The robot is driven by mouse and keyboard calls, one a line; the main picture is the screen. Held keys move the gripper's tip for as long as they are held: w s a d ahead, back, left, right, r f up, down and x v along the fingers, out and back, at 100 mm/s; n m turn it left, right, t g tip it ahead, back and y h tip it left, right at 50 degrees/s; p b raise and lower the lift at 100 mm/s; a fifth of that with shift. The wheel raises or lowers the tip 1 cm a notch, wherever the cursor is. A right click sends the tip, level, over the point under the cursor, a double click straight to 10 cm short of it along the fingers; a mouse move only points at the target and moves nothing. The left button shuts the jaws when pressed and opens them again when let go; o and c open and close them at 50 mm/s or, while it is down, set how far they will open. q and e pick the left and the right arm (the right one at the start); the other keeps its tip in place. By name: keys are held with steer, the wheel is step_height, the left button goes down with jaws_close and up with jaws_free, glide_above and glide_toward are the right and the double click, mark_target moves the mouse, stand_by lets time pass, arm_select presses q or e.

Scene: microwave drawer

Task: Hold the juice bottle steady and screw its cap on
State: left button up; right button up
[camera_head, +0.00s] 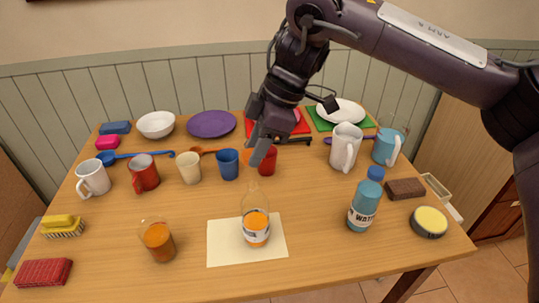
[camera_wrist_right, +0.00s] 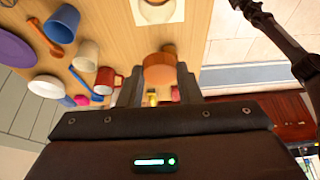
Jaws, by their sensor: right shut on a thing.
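The juice bottle (camera_head: 256,228) stands upright on a pale paper sheet (camera_head: 220,245), clear with orange juice in its lower part and no cap on its neck. Its lower part also shows at the top of the right wrist view (camera_wrist_right: 157,12). My right gripper (camera_head: 262,152) is above the table, behind and higher than the bottle. In the right wrist view my right gripper (camera_wrist_right: 160,85) is shut on a round orange cap (camera_wrist_right: 160,68), held between its fingertips and apart from the bottle. My left gripper does not show in the head view.
A glass of juice (camera_head: 158,241) stands left of the bottle, a blue water bottle (camera_head: 364,203) right. Several mugs and cups, including a blue cup (camera_head: 228,164) and a red one (camera_head: 267,161), stand behind. A dark arm part (camera_wrist_right: 275,30) crosses the wrist view's upper right.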

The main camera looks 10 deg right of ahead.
mark_target(259, 185)
stand_by(0.3)
steer(key=shift+f, duration=2.05)
